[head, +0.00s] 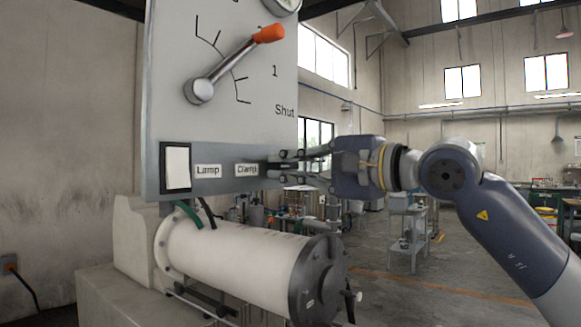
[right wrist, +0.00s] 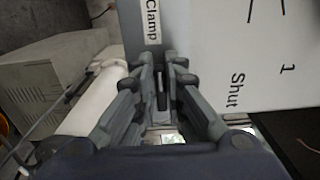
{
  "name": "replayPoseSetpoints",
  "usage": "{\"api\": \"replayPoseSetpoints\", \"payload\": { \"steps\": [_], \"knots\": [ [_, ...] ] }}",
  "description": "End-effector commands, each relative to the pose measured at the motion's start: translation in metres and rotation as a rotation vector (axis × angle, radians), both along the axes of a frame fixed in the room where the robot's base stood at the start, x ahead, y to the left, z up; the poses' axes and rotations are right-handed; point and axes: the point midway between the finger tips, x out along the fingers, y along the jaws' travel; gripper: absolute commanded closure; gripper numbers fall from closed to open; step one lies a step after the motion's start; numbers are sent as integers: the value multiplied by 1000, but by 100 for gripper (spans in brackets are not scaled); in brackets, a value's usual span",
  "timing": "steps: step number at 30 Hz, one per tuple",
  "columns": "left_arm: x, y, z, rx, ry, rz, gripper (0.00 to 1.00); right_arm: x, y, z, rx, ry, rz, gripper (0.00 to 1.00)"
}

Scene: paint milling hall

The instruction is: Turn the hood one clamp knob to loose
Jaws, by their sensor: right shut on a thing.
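The clamp knob (right wrist: 161,98) is a small dark piece beside the "Clamp" label (head: 247,170) on the grey panel (head: 225,155). It is mostly hidden by the fingers, so its turned position cannot be read. My right gripper (head: 283,168) comes in from the right and is shut on the knob at the panel's right edge. In the right wrist view the two fingers (right wrist: 164,66) stand on either side of it. My left gripper is not in view.
A "Lamp" label (head: 208,171) is left of the clamp label. A white horizontal cylinder (head: 230,255) lies below. Benches (head: 410,225) stand behind; the floor at right is open.

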Motion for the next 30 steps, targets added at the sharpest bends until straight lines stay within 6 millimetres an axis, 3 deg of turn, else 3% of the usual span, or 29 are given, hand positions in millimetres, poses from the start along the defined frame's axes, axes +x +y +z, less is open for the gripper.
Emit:
{"api": "replayPoseSetpoints", "payload": {
  "steps": [16,17,19,30],
  "knots": [
    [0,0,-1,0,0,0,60,0,1,-1,-17,-18,1,100],
    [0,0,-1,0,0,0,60,0,1,-2,-16,-17,1,82],
    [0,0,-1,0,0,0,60,0,1,-2,-16,-17,1,69],
    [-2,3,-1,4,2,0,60,-1,-2,-1,-14,-17,0,69]
  ]
}}
